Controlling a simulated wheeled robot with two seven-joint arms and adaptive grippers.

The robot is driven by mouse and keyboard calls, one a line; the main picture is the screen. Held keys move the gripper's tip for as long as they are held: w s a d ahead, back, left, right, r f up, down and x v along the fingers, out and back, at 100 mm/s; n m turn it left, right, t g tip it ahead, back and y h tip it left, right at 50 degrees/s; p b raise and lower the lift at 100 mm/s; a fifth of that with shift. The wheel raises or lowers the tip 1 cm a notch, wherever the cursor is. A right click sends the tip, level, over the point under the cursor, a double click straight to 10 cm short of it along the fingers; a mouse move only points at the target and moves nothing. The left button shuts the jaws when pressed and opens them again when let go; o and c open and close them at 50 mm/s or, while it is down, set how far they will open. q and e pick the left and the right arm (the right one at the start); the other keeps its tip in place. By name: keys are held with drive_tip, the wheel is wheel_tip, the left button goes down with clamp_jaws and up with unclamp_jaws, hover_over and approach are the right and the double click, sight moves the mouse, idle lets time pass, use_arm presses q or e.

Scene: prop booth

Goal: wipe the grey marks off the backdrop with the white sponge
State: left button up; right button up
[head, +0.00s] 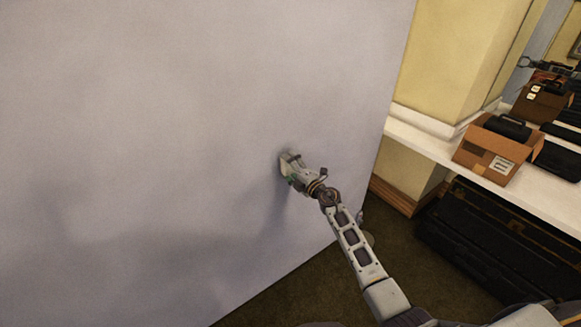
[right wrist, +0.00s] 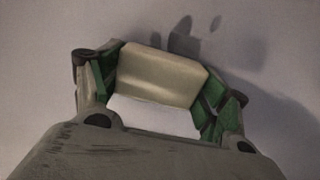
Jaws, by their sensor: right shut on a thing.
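The backdrop (head: 170,120) is a large pale grey panel filling the left and middle of the head view. My right gripper (head: 289,164) is at its surface, toward the panel's right side. In the right wrist view its green-padded fingers are shut on the off-white sponge (right wrist: 160,77), one at each end. The sponge faces the backdrop; I cannot tell whether it touches. Just beyond the sponge are dark grey smudges, a larger one (right wrist: 182,38) and a small one (right wrist: 215,23). Soft shadows make other marks hard to tell apart. My left gripper is not in view.
Right of the panel, a white ledge (head: 432,146) carries an open cardboard box (head: 488,150) with a dark item in it. A black case (head: 490,235) stands on the dark carpet below. A mirror at the far right reflects the box.

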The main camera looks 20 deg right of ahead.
drive_tip(key=shift+r+p, duration=0.4)
drive_tip(key=shift+p, duration=0.05)
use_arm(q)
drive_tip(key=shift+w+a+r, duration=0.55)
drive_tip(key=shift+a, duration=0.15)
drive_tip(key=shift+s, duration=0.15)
use_arm(e)
drive_tip(key=shift+w+d, duration=0.15)
drive_tip(key=shift+d, duration=0.3)
drive_tip(key=shift+w+d+f, duration=0.1)
drive_tip(key=shift+d, duration=0.1)
drive_tip(key=shift+w+d, duration=0.15)
drive_tip(key=shift+d, duration=0.35)
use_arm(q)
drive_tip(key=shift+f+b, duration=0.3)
use_arm(e)
drive_tip(key=shift+w+d, duration=0.25)
drive_tip(key=shift+d, duration=0.4)
